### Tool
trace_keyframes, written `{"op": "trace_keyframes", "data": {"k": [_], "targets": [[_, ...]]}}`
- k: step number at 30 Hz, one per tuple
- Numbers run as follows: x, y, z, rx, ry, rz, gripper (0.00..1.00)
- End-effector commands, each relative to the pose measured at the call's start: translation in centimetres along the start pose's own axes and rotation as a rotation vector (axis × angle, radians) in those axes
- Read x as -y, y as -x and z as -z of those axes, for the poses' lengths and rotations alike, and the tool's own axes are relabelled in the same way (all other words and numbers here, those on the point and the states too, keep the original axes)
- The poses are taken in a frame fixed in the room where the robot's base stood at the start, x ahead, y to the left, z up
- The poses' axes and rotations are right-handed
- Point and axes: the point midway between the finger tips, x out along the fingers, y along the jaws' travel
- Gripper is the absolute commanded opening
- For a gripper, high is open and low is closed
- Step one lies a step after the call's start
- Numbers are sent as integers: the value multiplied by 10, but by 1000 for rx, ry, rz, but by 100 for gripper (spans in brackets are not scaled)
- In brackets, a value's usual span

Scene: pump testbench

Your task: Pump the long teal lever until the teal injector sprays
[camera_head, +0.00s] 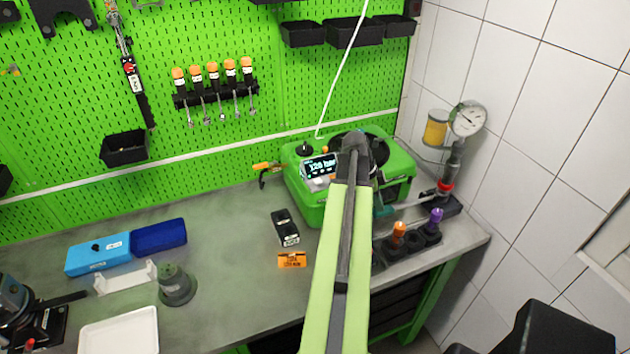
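A hand pump (450,180) with a round white gauge (467,118) and a red ring stands at the right end of the bench. A pale rod (408,203) runs left from its base to a teal piece (384,210), which looks like the lever's grip; my arm partly hides that area. My light green arm rises from the bottom centre. Its dark end, my gripper (354,150), shows in front of the green machine, above and left of the teal piece. I cannot make out its fingers. I cannot pick out a teal injector.
The green machine (400,192) with a lit display stands behind my arm. A rack in front of the pump holds orange (398,231) and purple (436,217) capped pieces. A black box (285,228) and orange label (292,260) lie left. A tiled wall bounds the right.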

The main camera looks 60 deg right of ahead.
Motion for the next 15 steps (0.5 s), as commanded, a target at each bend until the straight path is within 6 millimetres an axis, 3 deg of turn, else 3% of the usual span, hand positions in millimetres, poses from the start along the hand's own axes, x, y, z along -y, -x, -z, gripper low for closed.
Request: {"op": "trace_keyframes", "data": {"k": [11, 15], "targets": [[-2, -22, -12, 1, 2, -4, 0], [-4, -20, -12, 4, 5, -7, 0]]}}
